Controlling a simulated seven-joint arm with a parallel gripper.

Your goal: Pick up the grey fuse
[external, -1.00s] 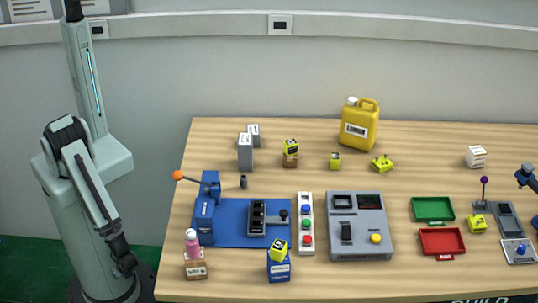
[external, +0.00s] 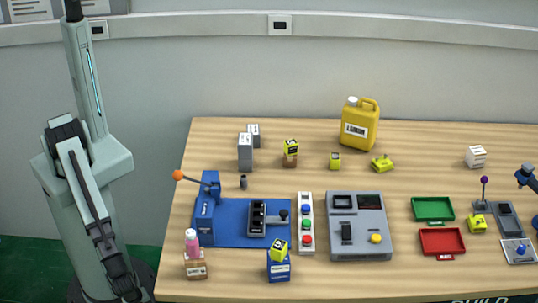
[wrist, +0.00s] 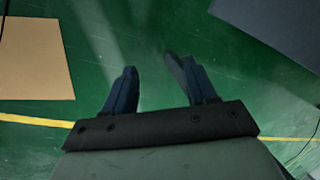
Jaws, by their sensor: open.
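A small dark grey cylinder (external: 243,182), which looks like the grey fuse, stands upright on the table behind the blue base plate (external: 275,236), left of centre in the external view. My gripper (wrist: 152,76) is open and empty in the wrist view, with its two dark fingers spread over the green floor. In the external view my arm hangs low beside its column, left of the table and well away from the cylinder. The fingers cannot be made out clearly there. The cylinder is not in the wrist view.
Grey boxes (external: 245,152) stand behind the cylinder. A blue lever press (external: 206,217) with an orange knob stands to its front left. A pink bottle (external: 191,241) stands near the table's front left corner. The table (external: 300,172) has bare wood right of the cylinder.

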